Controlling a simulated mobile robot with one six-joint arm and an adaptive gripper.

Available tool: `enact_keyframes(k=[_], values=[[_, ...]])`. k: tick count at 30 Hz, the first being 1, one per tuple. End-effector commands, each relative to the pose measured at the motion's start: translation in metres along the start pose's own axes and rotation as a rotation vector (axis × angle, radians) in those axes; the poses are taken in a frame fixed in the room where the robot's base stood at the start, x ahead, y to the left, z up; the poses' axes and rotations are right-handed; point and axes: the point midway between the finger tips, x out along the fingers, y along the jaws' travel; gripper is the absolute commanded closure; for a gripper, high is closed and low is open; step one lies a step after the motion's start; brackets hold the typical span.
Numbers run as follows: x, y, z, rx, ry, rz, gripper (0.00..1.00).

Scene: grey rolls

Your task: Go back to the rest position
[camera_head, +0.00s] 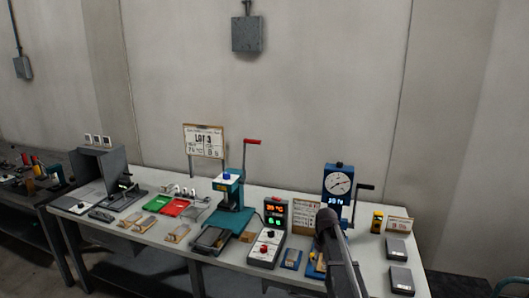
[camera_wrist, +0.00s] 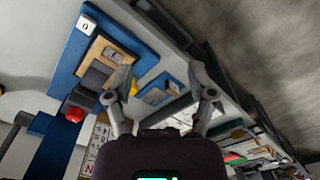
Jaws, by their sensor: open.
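My gripper (camera_wrist: 160,84) shows in the wrist view with its two fingers spread apart and nothing between them. Behind the fingers are a blue base (camera_wrist: 72,62) with a tan block on it and a smaller blue tray (camera_wrist: 158,90). In the head view my arm rises from the lower right over the front of the workbench (camera_head: 228,262), beside the blue press with a round dial (camera_head: 340,184). My fingers cannot be made out in that view, and my arm covers part of the bench behind it.
A green press (camera_head: 232,222) with a red handle stands mid-bench. A controller with lit digits (camera_head: 275,214) is right of it. Red (camera_head: 174,207) and green trays lie further left, near a grey open box (camera_head: 100,166). Two grey blocks (camera_head: 401,279) sit at the right end.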

Motion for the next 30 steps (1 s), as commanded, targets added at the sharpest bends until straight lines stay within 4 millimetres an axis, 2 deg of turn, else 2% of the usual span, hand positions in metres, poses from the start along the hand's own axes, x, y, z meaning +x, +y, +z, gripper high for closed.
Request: enact_keyframes(k=[2, 8, 17, 23, 30], values=[[0.000, 0.000, 0.000, 0.000, 0.000, 0.000, 0.29], [0.006, -0.015, 0.017, 0.036, 0.000, 0.000, 0.29], [0.018, -0.043, 0.053, 0.116, 0.000, 0.000, 0.29], [0.031, -0.074, 0.092, 0.204, 0.000, 0.000, 0.29], [0.054, -0.127, 0.166, 0.372, 0.000, 0.000, 0.29]])
